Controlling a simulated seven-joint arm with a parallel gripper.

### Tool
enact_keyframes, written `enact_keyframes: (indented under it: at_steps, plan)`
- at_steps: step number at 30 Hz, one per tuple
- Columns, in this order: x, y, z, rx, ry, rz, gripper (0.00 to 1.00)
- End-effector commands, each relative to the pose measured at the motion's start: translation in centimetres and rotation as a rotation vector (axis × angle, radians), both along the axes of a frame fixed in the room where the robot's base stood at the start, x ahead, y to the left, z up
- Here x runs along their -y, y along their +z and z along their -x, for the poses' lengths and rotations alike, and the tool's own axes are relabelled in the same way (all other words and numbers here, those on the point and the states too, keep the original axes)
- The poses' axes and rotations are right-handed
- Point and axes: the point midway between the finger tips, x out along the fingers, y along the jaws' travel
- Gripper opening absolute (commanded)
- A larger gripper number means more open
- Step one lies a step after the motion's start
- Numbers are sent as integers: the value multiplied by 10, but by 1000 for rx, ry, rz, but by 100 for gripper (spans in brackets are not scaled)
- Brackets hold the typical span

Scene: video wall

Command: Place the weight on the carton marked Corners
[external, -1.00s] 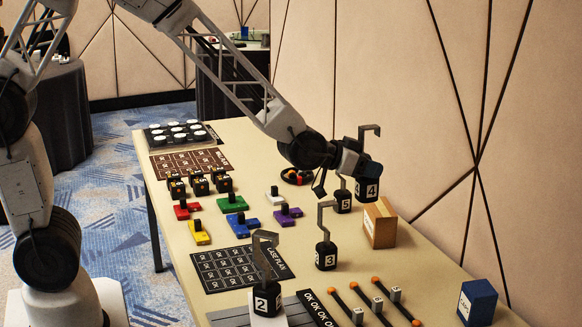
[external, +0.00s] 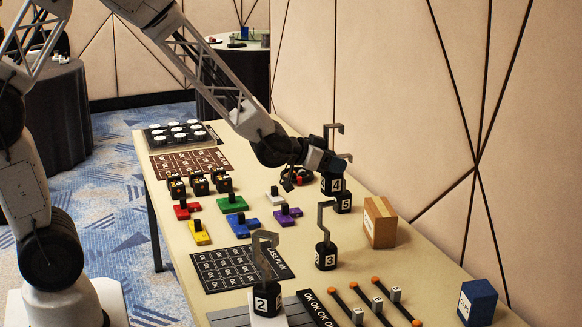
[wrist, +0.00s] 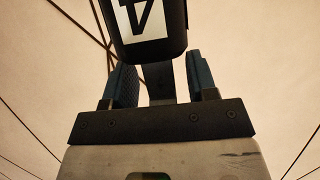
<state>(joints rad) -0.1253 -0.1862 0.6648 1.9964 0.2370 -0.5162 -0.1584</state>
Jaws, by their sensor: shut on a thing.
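My gripper (external: 338,163) is shut on the black hooked weight marked 4 (external: 334,184), above the far side of the table. In the wrist view the weight's "4" face (wrist: 147,18) shows at the top, with its stem between my fingers (wrist: 160,82). A tan carton (external: 380,223) stands to the right of the held weight and apart from it; its label is too small to read. A blue carton (external: 478,303) with a white label stands at the near right; I cannot read it surely.
Weight 5 (external: 343,203) stands just below the held weight in the picture, its hook hidden. Weight 3 (external: 326,257) and weight 2 (external: 266,300) stand nearer, hooks up. Coloured blocks (external: 237,203) and orange-tipped rods (external: 367,300) lie on the table (external: 420,260).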

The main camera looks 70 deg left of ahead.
Motion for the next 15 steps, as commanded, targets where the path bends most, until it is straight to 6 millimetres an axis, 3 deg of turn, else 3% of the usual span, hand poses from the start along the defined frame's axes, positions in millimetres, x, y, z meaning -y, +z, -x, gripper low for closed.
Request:
enact_keyframes:
  at_steps: [6, 15]
  plan:
    - [0, -18, -2, 5, 1, 0, 0]
    - [0, -21, -2, 7, 1, 0, 0]
